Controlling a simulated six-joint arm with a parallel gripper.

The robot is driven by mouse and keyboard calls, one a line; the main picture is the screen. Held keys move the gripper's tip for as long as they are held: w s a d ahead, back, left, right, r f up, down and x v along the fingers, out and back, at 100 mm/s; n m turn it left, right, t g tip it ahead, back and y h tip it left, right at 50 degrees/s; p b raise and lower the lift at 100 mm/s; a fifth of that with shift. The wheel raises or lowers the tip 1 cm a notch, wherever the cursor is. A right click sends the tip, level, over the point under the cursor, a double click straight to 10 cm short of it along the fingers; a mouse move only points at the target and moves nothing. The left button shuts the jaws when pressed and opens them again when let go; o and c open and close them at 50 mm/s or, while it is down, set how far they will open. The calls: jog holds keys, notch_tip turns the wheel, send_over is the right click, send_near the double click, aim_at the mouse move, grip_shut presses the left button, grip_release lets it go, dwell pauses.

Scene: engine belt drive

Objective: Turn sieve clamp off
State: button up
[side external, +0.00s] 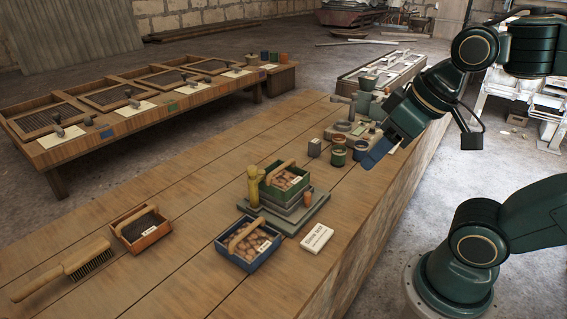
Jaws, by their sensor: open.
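A low wooden bench at the left holds a row of several framed mesh sieves (48,117). A small dark clamp lever (57,129) stands at the front edge of the nearest sieve. Similar levers stand by the others, including one at the second sieve (132,99). They are too small for me to tell their settings. My gripper (373,158) is at the right, above the far right edge of the main table, near small cups. Its blue fingers are open and no held object shows. It is well apart from the sieve bench.
The wooden main table (190,195) holds a brush (65,270), a red-brown box (140,228), a blue box (248,243), a green box (284,184) on a grey scale-like base, and a white card (316,238). Small cups (338,157) stand by my gripper. The table's left middle is clear.

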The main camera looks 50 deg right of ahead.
jog(key=w+d+r+m+g, duration=0.15)
jog(key=w+r+m, duration=0.35)
jog(key=w, duration=0.5)
jog(key=m+g, duration=0.4)
jog(key=m, duration=1.2)
send_over(252, 167)
notch_tip(252, 167, down, 12)
jog(key=shift+a, duration=0.1)
notch_tip(252, 167, down, 14)
jog(key=shift+r, duration=0.15)
jog(key=shift+c, duration=0.2)
jog(key=c, duration=0.9)
